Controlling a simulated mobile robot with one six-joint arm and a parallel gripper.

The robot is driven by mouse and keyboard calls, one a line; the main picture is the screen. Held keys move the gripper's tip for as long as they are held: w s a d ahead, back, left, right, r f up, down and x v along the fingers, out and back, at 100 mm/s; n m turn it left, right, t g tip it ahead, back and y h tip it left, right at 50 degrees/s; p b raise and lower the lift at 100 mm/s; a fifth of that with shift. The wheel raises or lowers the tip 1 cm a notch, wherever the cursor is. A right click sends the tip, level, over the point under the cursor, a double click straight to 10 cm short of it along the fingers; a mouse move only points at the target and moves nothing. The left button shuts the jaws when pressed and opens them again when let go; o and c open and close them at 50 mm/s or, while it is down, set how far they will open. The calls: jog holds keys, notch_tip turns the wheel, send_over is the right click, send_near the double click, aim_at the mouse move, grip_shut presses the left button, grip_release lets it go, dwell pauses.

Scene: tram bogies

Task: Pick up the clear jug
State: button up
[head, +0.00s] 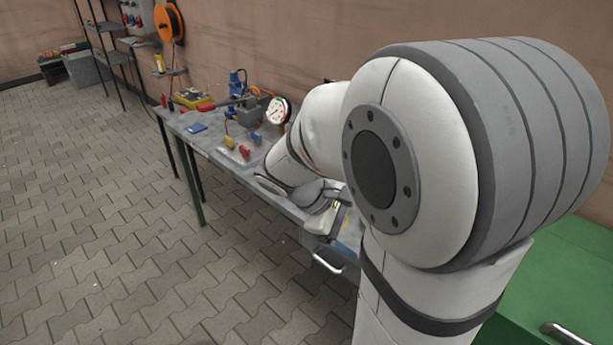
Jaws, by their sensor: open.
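I cannot make out the clear jug in the head view; my arm covers much of the bench's near right part. My gripper (341,212) shows only in small part, at the end of my wrist, low over the near end of the grey workbench (225,150). It is open. My own arm hides most of it, and I see nothing held.
On the bench are a pressure gauge (278,111), a blue hand pump (237,84), red and yellow fittings (230,142), a blue pad (197,128) and a yellow tray (203,104). A green cabinet (570,275) stands at right. The paved floor at left is clear.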

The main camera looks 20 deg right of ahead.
jog(key=shift+o, duration=0.2)
jog(key=w+d+f+n+h+b, duration=0.5)
jog(key=w+d+f+h+b, duration=0.1)
jog(key=f, duration=0.5)
jog(key=shift+w+d+n+b, duration=0.3)
jog(key=shift+w+d+b, duration=0.05)
jog(key=shift+w+b, duration=0.45)
jog(key=w+f+n+t+h+b, duration=0.1)
jog(key=w+f+n, duration=0.1)
jog(key=w+d+f+n+t+h+b, duration=0.1)
jog(key=w+f+n+b, duration=0.1)
jog(key=w+f, duration=0.1)
jog(key=w+d+f+n+t+h+b, duration=0.1)
jog(key=w+f+h+b, duration=0.1)
jog(key=w, duration=0.1)
jog(key=shift+d+f+n, duration=0.25)
jog(key=shift+f+n, duration=0.1)
jog(key=shift+n, duration=0.05)
jog(key=shift+w+d, duration=0.1)
jog(key=shift+d, duration=0.25)
jog(key=d+b, duration=0.1)
jog(key=d, duration=0.6)
jog(key=c, duration=1.1)
